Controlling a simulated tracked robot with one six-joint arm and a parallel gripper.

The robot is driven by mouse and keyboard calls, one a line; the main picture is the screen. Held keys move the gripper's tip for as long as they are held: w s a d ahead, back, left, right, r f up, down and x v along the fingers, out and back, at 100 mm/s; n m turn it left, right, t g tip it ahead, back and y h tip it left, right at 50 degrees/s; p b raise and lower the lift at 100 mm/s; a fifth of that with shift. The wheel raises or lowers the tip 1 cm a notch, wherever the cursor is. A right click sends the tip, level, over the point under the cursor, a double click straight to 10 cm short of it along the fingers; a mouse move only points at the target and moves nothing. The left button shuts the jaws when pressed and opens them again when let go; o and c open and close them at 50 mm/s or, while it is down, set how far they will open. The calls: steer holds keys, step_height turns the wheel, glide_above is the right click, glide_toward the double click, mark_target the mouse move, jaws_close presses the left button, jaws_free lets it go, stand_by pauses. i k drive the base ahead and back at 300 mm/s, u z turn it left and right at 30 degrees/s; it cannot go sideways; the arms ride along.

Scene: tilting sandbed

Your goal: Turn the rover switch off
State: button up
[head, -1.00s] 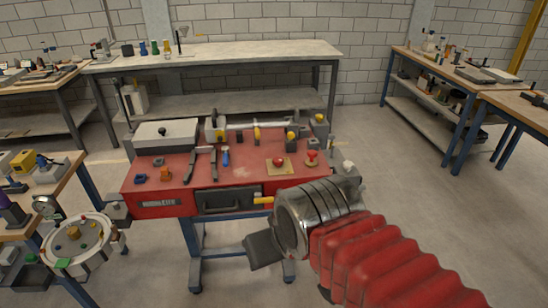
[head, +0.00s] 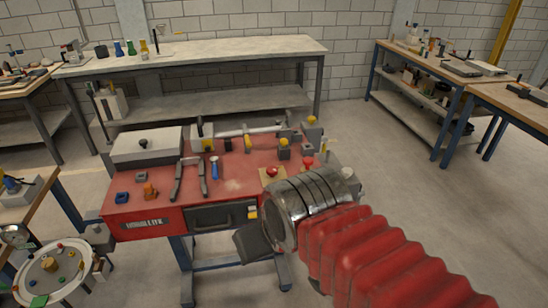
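No part is clearly marked as the rover switch. A red workbench (head: 235,178) stands in the middle of the head view. A red round button on a tan plate (head: 271,173) sits near its front right, with a red knob (head: 307,163) to the right of it. My arm, in red bellows, comes in from the lower right. My gripper (head: 252,240) is at its metal end, by the bench's front edge, with a dark plate hanging below. The metal end hides the bench's front right corner. I cannot see the fingertips well enough to tell open from shut.
A grey box (head: 147,145), pliers (head: 178,180) and a blue-handled tool (head: 214,168) lie on the bench. A round white dial plate (head: 52,278) is at lower left. A long pale table (head: 235,47) stands behind; another bench (head: 450,80) is at right. The right floor is clear.

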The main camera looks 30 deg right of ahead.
mark_target(272, 170)
steer(key=u, duration=0.05)
steer(key=i, duration=1.15)
steer(key=u, duration=0.05)
